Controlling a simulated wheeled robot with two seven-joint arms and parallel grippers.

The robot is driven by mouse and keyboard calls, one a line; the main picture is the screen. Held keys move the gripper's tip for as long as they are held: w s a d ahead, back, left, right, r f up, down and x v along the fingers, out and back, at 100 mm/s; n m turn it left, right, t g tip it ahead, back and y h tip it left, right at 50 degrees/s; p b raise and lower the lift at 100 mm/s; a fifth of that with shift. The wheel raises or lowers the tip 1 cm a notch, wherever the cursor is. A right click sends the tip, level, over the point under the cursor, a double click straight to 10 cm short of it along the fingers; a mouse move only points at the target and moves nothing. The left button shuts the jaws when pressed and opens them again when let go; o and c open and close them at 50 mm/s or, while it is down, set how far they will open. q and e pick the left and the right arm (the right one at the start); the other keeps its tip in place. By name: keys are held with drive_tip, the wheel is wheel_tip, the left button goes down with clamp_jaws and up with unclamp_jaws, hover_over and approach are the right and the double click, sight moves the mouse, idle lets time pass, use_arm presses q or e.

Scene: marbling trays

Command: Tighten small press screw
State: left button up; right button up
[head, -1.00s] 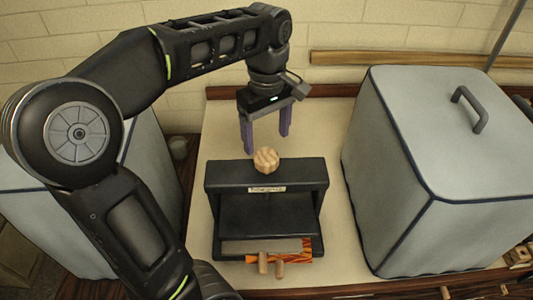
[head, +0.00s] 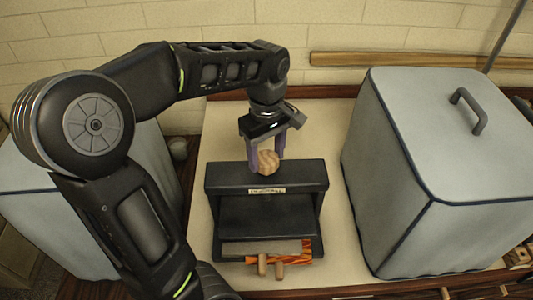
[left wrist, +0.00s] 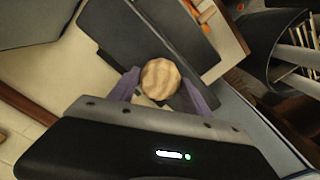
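The small press (head: 225,178) is a dark frame with a label on its top bar, standing on a cream table. Its screw has a round, ribbed wooden knob (head: 268,161) above the top bar. My left gripper (head: 268,154) points down over the knob, with one purple finger on each side of it. In the left wrist view the knob (left wrist: 160,78) sits between the fingertips, with what looks like a narrow gap on each side; firm contact does not show. The screw's shaft is mostly hidden under the knob. My right gripper is out of view.
A large grey covered box (head: 400,190) with a handle stands close on the right. Another grey covered box (head: 55,215) is at the left behind my arm. Orange patterned material (head: 298,262) and wooden pegs (head: 262,266) lie at the press's front.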

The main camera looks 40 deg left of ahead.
use_arm(q)
drive_tip(key=c, duration=0.9)
drive_tip(key=shift+m, duration=0.3)
